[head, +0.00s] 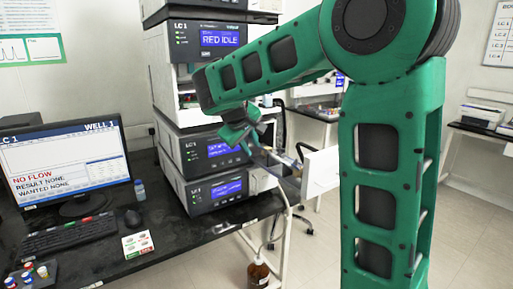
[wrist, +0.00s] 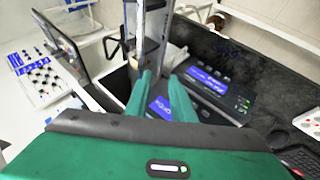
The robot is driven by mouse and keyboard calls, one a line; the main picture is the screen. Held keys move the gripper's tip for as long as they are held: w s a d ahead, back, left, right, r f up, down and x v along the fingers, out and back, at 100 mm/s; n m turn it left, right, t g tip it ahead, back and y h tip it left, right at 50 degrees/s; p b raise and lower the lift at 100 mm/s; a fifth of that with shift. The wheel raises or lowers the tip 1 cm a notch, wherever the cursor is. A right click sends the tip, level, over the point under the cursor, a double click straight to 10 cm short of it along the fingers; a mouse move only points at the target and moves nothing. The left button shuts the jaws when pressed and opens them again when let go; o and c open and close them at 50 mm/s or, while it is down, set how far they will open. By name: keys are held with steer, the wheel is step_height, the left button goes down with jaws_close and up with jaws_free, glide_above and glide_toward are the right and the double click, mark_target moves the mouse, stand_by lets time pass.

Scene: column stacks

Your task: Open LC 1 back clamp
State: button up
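The LC 1 stack has an upper module (head: 212,40) reading RED IDLE and lower modules (head: 210,150) with lit blue screens. At its right side, beside a white panel (head: 320,172), a small pale tan and dark fitting (head: 284,160) shows; I cannot tell which part is the back clamp. My gripper (head: 252,142) is just left of that fitting, in front of the stack's right side. In the wrist view its two green fingers (wrist: 160,76) stand apart with no object seen between them. Grey upright rails (wrist: 150,35) rise just beyond the fingertips and may be part of the clamp holder.
A monitor (head: 65,165) reading NO FLOW, a keyboard (head: 68,235) and small capped vials (head: 28,272) are on the black bench (head: 165,255). A brown bottle (head: 258,274) stands below. Floor is open at right.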

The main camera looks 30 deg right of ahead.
steer(key=w+r+h, duration=0.2)
steer(key=w+r, duration=0.1)
glide_toward(265, 150)
steer(key=w+d+f, duration=0.1)
steer(key=w, duration=0.1)
steer(key=w+d+f, duration=0.2)
steer(key=shift+w+d+f, duration=0.1)
steer(key=shift+f, duration=0.15)
jaws_close()
